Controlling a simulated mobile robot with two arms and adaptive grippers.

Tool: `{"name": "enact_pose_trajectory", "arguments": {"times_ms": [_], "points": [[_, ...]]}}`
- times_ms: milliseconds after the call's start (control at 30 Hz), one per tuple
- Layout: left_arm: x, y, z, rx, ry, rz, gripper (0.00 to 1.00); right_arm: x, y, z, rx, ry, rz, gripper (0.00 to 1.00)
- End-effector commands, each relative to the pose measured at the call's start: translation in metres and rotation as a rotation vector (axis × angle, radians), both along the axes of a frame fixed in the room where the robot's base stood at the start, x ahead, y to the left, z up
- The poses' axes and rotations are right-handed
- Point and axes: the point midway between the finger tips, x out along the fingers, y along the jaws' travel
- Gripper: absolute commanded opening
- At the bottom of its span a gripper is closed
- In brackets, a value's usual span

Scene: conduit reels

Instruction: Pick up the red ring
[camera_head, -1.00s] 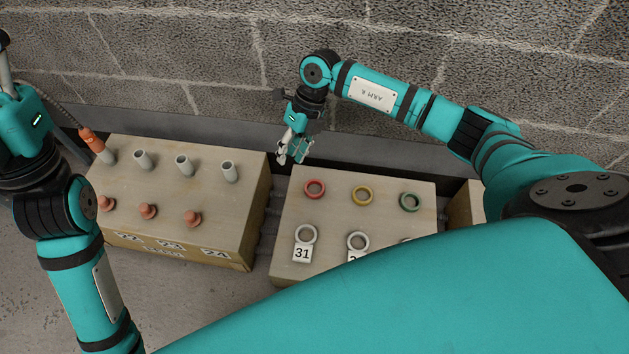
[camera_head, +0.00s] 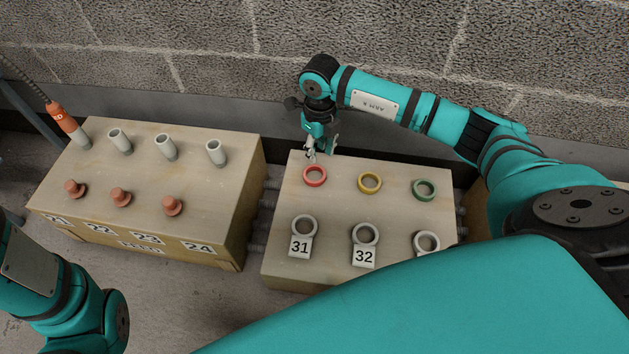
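The red ring (camera_head: 315,176) lies flat near the far left corner of the right wooden block (camera_head: 340,205). My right gripper (camera_head: 322,153) points down just beyond the ring, close to its far edge in the picture. Its fingers look apart, with nothing between them. I cannot tell its exact height above the block. The ring is almost fully visible. My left gripper is out of view; only part of my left arm shows at the lower left.
A yellow ring (camera_head: 369,183) and a green ring (camera_head: 424,190) lie right of the red one. White rings with labels, such as 31 (camera_head: 304,226), are nearer. The left block (camera_head: 190,190) has grey tubes, orange plugs and an orange cable connector (camera_head: 68,124). A block wall stands behind.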

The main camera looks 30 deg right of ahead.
Motion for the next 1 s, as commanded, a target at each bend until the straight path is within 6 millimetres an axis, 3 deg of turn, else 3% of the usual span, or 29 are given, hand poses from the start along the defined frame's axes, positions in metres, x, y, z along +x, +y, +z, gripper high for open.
{"name": "enact_pose_trajectory", "arguments": {"times_ms": [233, 600, 867, 1000], "points": [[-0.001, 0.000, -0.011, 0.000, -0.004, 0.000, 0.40, 0.000, 0.000, -0.014, 0.000, 0.000, 0.000, 0.31], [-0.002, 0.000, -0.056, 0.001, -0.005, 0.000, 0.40, -0.002, 0.002, -0.059, 0.001, 0.000, -0.001, 0.31], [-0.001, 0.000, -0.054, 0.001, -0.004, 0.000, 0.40, -0.002, 0.002, -0.058, 0.001, -0.001, -0.001, 0.31], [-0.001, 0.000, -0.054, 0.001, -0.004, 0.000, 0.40, -0.002, 0.002, -0.058, 0.001, 0.000, -0.001, 0.13]]}}
